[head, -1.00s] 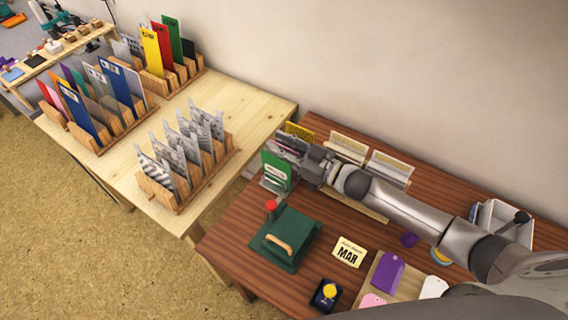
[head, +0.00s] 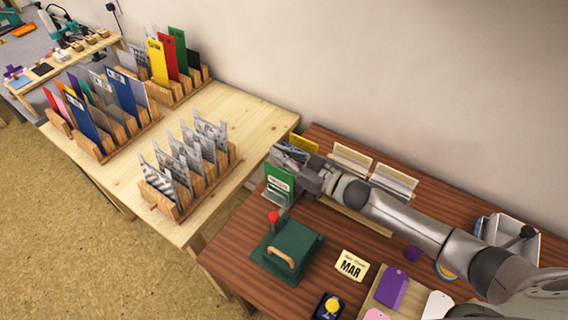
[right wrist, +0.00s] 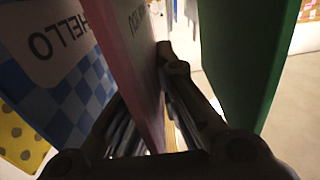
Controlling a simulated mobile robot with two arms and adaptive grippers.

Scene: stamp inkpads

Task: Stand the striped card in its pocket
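My right gripper (head: 302,168) is at the card rack at the left back of the brown desk, just behind a green card (head: 279,184). In the right wrist view a pink card (right wrist: 133,60) with lettering runs between the fingers of my right gripper (right wrist: 160,95). The card hides much of the left finger, so I cannot tell whether they grip it. A blue checked card (right wrist: 65,75) marked HELLO is to the left, and the green card (right wrist: 250,55) is to the right. I cannot make out a clearly striped card. My left gripper is out of view.
A yellow card (head: 304,144) stands behind the gripper. The pale table (head: 262,112) at left carries wooden racks (head: 184,212) of upright cards. The wall is close behind.

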